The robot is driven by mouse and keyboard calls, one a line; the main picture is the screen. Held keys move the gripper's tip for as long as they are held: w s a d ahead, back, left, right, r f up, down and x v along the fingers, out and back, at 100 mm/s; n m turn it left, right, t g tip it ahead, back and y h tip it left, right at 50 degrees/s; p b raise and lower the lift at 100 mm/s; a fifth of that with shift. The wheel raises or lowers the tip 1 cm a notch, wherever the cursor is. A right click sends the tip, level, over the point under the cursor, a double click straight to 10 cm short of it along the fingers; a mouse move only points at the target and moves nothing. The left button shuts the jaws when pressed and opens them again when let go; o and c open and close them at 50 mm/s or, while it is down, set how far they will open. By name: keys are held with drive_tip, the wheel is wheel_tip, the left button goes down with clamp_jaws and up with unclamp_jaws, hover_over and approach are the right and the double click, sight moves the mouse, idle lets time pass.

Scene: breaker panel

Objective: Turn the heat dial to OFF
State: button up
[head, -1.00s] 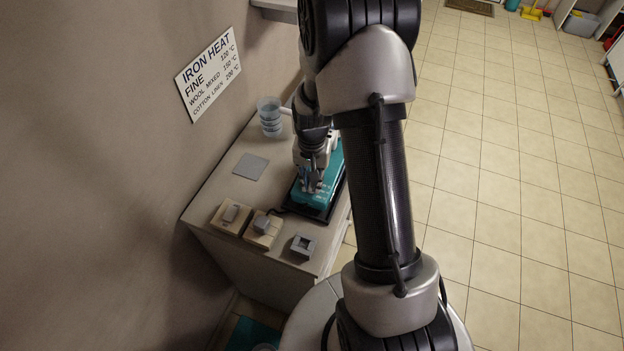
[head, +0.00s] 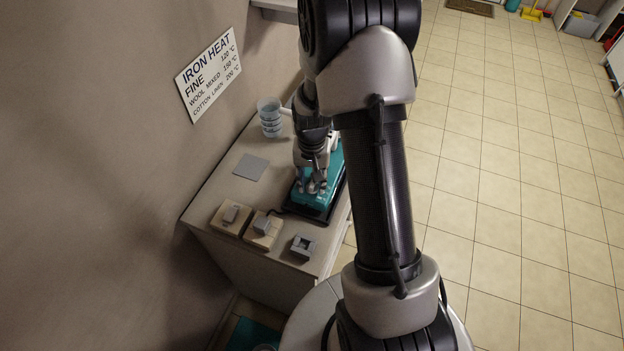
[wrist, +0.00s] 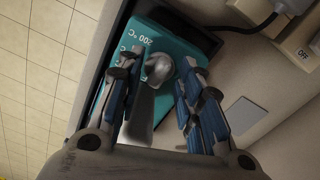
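The heat dial is a grey knob (wrist: 158,69) with a long pointer-like grip, on the teal face of the iron unit (wrist: 140,38). My gripper (wrist: 161,72) is open, with one blue-padded finger on each side of the knob. I see a gap on the right side; I cannot tell whether the left finger touches. In the head view my gripper (head: 313,187) is over the teal unit (head: 333,165), and it hides the dial.
In the head view, two beige switch blocks (head: 231,216) (head: 263,231) and a grey socket (head: 303,246) line the cabinet's front. Stacked cups (head: 270,117) stand behind. An IRON HEAT sign (head: 209,75) hangs on the wall.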

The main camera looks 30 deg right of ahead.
sight(312, 183)
drive_tip(key=shift+r, duration=0.1)
wheel_tip(312, 183, up, 12)
idle(0.6)
idle(0.4)
